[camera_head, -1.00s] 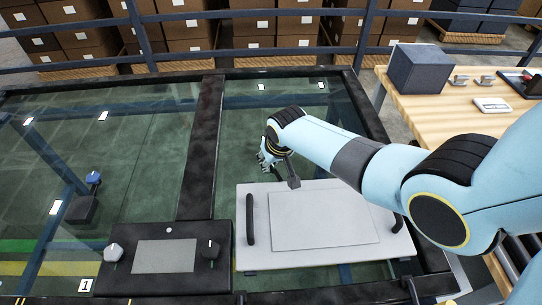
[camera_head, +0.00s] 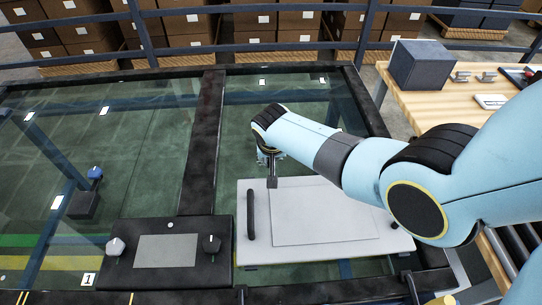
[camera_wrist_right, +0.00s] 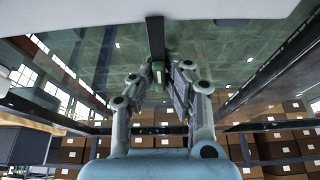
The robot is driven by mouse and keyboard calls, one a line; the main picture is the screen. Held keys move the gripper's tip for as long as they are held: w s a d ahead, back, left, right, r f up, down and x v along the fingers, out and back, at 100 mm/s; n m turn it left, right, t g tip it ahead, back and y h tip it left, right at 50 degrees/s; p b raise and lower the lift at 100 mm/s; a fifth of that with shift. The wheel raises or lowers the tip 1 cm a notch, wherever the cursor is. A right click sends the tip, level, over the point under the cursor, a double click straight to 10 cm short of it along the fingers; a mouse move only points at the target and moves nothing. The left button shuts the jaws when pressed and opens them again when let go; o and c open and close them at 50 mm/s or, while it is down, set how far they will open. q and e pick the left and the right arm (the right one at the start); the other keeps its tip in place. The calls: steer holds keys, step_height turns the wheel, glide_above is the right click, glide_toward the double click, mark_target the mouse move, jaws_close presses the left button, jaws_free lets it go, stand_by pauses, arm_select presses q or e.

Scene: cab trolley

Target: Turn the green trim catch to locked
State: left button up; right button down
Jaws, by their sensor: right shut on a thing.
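The green trim catch (camera_wrist_right: 158,74) shows as a small green block with a pale mark between the fingers in the right wrist view. A dark bar (camera_wrist_right: 155,36) runs from it toward the white panel. My right gripper (camera_wrist_right: 160,82) has a finger on each side of the catch and is shut on it. In the head view this gripper (camera_head: 268,158) is at the panel's back edge, largely hidden by my wrist, and the dark bar (camera_head: 272,171) points straight toward the viewer. I cannot read a locked mark. My left gripper is not in view.
The white panel (camera_head: 320,215) with a dark handle (camera_head: 251,215) lies on the dark-framed glass. A black control box (camera_head: 165,283) with knobs sits left of it. A wooden table (camera_head: 445,105) with a grey box (camera_head: 420,65) stands at the right. Rails and cartons are behind.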

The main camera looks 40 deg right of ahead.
steer(key=c, duration=1.4)
jaws_free()
steer(key=shift+o, duration=0.2)
steer(key=v, duration=1.2)
